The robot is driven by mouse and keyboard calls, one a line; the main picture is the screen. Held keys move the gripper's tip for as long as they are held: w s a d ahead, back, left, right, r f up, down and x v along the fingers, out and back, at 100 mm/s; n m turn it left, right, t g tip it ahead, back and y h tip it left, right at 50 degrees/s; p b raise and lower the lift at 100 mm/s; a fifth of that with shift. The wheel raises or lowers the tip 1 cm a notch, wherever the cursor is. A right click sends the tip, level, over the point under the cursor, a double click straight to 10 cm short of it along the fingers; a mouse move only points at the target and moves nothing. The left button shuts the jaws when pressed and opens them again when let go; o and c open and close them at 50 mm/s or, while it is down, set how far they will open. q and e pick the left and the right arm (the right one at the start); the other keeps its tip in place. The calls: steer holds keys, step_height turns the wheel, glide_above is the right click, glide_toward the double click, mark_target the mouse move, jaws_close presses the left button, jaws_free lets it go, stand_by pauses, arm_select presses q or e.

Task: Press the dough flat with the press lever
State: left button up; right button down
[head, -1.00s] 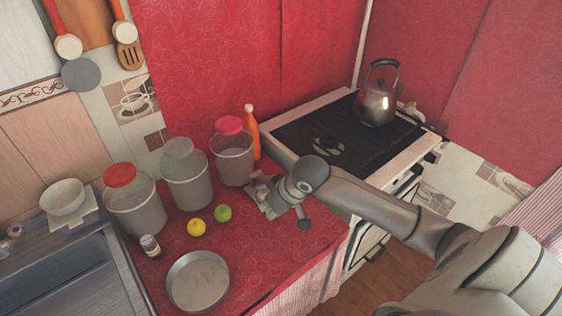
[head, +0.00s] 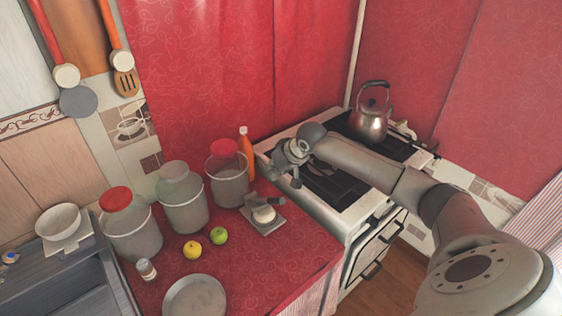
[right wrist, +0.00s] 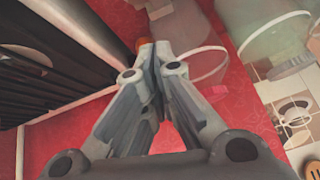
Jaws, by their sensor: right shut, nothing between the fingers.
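The dough press (head: 268,228) stands on the red counter, to the right of the jars. It has a grey flat base and a darker lever part above it. A pale round piece of dough (head: 263,214) shows on the base, partly under that upper part. My right gripper (head: 279,157) is above and behind the press, near the orange bottle and the stove edge, apart from the press. In the right wrist view its fingers (right wrist: 148,55) are together, with nothing between them. The press is not clearly seen there. My left gripper is out of view.
Several lidded jars (head: 184,207) stand left of the press, with an orange bottle (head: 246,150) behind. A green fruit (head: 218,235), a yellow fruit (head: 192,250) and a round pan (head: 195,297) lie in front. A kettle (head: 370,122) sits on the stove (head: 335,185).

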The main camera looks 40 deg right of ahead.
mark_target(267, 200)
steer(key=shift+s+a+f+p, duration=0.1)
steer(key=shift+s+f+p, duration=0.25)
steer(key=shift+f, duration=0.35)
steer(key=shift+s+a+f+p, duration=0.15)
steer(key=shift+s+f+p, duration=0.15)
steer(key=shift+f, duration=0.4)
steer(key=shift+s+a+f+p, duration=0.1)
steer(key=shift+s+f+p, duration=0.25)
steer(key=shift+f, duration=0.35)
steer(key=shift+w, duration=0.1)
